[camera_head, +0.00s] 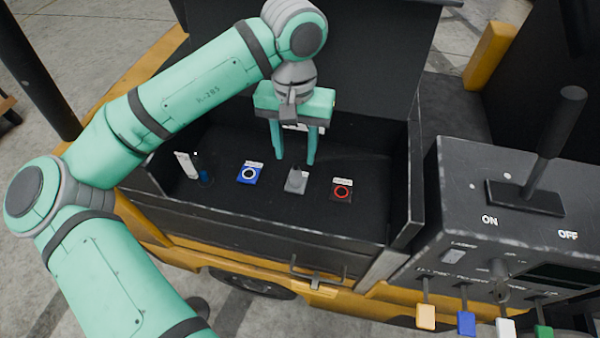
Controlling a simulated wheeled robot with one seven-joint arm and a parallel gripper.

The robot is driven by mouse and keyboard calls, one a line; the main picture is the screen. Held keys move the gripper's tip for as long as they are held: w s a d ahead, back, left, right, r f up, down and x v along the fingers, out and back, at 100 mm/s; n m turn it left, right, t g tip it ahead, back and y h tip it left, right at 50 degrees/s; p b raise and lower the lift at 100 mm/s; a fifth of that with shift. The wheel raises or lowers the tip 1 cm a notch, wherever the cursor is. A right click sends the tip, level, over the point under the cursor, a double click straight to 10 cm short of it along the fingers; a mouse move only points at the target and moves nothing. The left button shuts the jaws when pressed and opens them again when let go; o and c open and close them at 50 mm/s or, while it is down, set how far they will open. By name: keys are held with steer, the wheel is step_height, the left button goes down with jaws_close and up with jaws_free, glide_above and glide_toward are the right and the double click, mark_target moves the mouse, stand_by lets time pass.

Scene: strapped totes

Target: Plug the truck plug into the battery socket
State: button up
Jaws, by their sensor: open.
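My gripper (295,160) points down into an open black compartment (270,208), with its two teal fingers apart. Nothing shows between the fingers. A small grey block (296,181) stands on the compartment floor just below the fingertips in the picture; I cannot tell whether they touch it. A blue square fitting with a white ring (249,174) lies left of it, and a black fitting with a red ring (342,190) lies right of it. Both have small unreadable labels. I cannot tell for certain which piece is the truck plug and which the battery socket.
A white upright piece (187,165) and a dark blue piece (205,172) stand at the compartment's left end. Dark walls surround the compartment, with a raised lid (375,60) behind. On the right is a control panel (460,200) with a lever (556,130) and several coloured tags.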

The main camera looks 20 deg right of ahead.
mark_target(296, 163)
steer(key=shift+f, duration=4.5)
jaws_close()
steer(key=shift+r, duration=2.95)
steer(key=shift+r, duration=0.1)
steer(key=shift+r, duration=3)
